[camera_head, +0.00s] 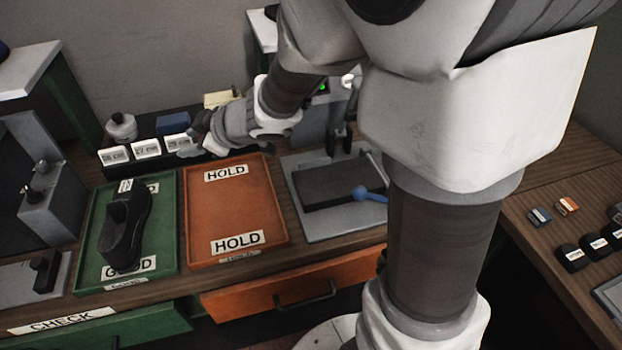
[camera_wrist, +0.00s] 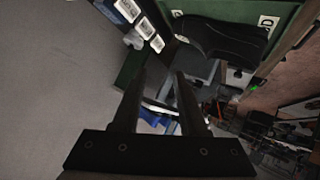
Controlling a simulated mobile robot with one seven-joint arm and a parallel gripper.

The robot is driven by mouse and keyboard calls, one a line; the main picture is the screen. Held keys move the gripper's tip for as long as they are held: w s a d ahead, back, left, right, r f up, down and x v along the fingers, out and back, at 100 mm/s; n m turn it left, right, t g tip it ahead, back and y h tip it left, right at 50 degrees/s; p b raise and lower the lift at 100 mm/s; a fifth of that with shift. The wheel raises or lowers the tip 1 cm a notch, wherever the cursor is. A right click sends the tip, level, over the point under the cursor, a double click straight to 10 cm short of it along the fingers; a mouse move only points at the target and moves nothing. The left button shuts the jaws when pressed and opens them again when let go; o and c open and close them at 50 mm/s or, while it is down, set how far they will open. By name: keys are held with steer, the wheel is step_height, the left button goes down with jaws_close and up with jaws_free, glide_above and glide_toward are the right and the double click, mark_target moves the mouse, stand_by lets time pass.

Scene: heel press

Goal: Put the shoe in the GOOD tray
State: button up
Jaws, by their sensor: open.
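A black shoe (camera_head: 124,226) lies in the green GOOD tray (camera_head: 165,240), lengthwise, partly covering the tray's labels. In the wrist view the dark shoe (camera_wrist: 222,38) shows at the top, against the green tray (camera_wrist: 285,12). My gripper (camera_head: 190,140) is behind the trays, above and to the right of the shoe in the head view, and apart from it. In the wrist view its two fingers (camera_wrist: 158,75) are spread with nothing held between them. In the head view the fingertips are small and hard to make out.
An orange HOLD tray (camera_head: 240,195) beside the green one is empty. Behind them stands a dark rack (camera_head: 150,150) with white labels. A grey press plate (camera_head: 310,225) with a blue-knobbed lever is at the right. An orange drawer (camera_head: 300,285) and a green drawer (camera_head: 150,325) jut out in front.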

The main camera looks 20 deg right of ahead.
steer(key=s+d+r+m+t+h, duration=0.15)
steer(key=d+r+m+h, duration=0.25)
steer(key=d, duration=0.4)
steer(key=s+d+r+m+t+h, duration=0.1)
steer(key=s+d+r+m+h, duration=0.25)
steer(key=d, duration=0.35)
steer(key=s+f+m+g, duration=0.1)
steer(key=s+m+g, duration=0.4)
steer(key=s, duration=1.4)
steer(key=shift+d+f+g, duration=0.15)
steer(key=shift+f+g, duration=0.05)
steer(key=shift+g, duration=0.15)
